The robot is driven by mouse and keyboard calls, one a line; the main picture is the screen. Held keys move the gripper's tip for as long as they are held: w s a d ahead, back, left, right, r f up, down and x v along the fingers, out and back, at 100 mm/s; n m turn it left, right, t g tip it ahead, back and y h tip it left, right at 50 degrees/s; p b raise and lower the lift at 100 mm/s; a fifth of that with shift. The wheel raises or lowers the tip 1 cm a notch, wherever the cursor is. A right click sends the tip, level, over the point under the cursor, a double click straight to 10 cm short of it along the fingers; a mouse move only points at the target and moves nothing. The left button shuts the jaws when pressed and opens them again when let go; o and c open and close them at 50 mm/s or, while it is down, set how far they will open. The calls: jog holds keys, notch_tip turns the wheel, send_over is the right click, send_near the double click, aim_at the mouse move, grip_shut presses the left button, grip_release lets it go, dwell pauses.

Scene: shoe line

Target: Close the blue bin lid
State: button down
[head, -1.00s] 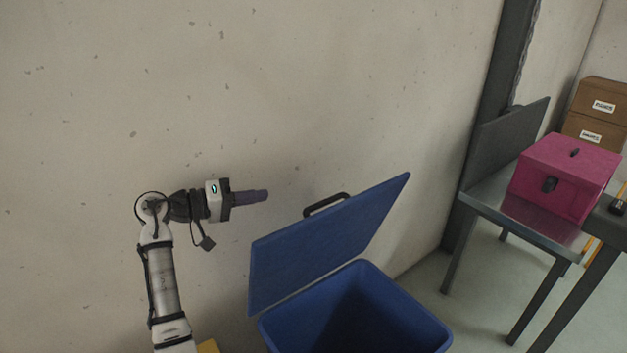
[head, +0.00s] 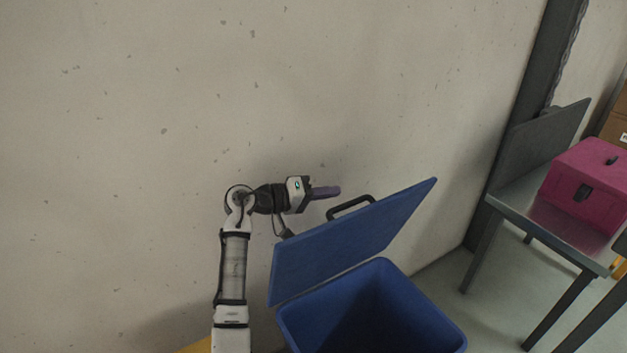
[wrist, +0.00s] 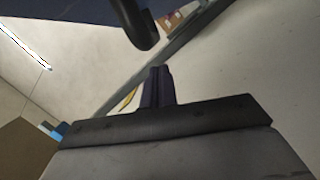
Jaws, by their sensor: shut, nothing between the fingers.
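The blue bin (head: 372,308) stands on the floor at the lower middle of the head view, with its dark inside showing. Its blue lid (head: 350,240) is open, tilted up at the back. A black handle (head: 350,205) sits on the lid's far side, near its top edge. My gripper (head: 336,192) is shut and empty, just left of the handle and behind the lid, close to the wall. In the wrist view my shut fingers (wrist: 158,75) point toward the dark handle (wrist: 138,25), with part of the lid (wrist: 60,10) above.
A concrete wall (head: 180,100) rises behind my arm and the lid. A metal table (head: 515,205) with a magenta box (head: 590,185) stands to the right. The floor (head: 440,290) between bin and table is clear.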

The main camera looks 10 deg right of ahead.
jog(key=shift+s+d+f, duration=0.3)
jog(key=shift+s+f, duration=0.15)
jog(key=shift+s, duration=0.25)
jog(key=shift+s, duration=0.1)
